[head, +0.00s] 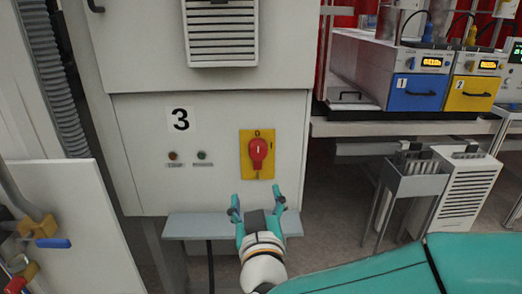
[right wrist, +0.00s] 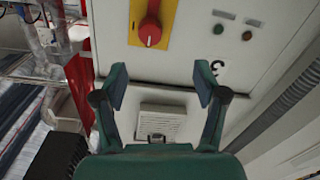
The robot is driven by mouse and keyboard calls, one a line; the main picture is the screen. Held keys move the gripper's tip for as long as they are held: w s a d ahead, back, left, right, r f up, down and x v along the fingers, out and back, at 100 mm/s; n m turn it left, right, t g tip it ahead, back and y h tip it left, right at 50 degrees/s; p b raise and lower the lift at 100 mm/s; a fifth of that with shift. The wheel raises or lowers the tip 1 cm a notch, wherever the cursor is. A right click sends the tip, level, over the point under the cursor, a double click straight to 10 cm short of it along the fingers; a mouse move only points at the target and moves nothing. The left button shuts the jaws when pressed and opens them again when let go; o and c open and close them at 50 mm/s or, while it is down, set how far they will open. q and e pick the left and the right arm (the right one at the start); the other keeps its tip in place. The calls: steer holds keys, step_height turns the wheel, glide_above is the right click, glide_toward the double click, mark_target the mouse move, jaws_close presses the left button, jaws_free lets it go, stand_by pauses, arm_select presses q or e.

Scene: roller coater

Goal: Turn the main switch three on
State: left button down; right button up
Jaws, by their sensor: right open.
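The main switch three is a red rotary knob (head: 257,152) on a yellow plate (head: 244,163), on the light grey cabinet front to the right of the black number 3 (head: 180,119). Its handle stands about upright. My right gripper (head: 257,200) is just below the switch in the head view, open and empty, apart from the knob. In the right wrist view the red knob (right wrist: 150,30) is near the top, beyond the spread fingers (right wrist: 160,82). My left gripper does not show.
Red and green indicator lights (head: 187,156) sit left of the switch. A grey ledge (head: 190,226) juts out below the panel, near my right gripper. A vent grille (head: 221,32) is above. Blue (head: 416,92) and yellow (head: 470,93) units stand on a bench at right.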

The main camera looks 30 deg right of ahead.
mark_target(259, 154)
steer(key=shift+h, duration=0.3)
steer(key=x, duration=0.5)
steer(key=p+x, duration=0.1)
steer(key=x, duration=0.5)
steer(key=d+r+p+x, duration=0.1)
steer(key=x, duration=0.4)
steer(key=shift+s+d, duration=0.15)
steer(key=shift+d, duration=0.1)
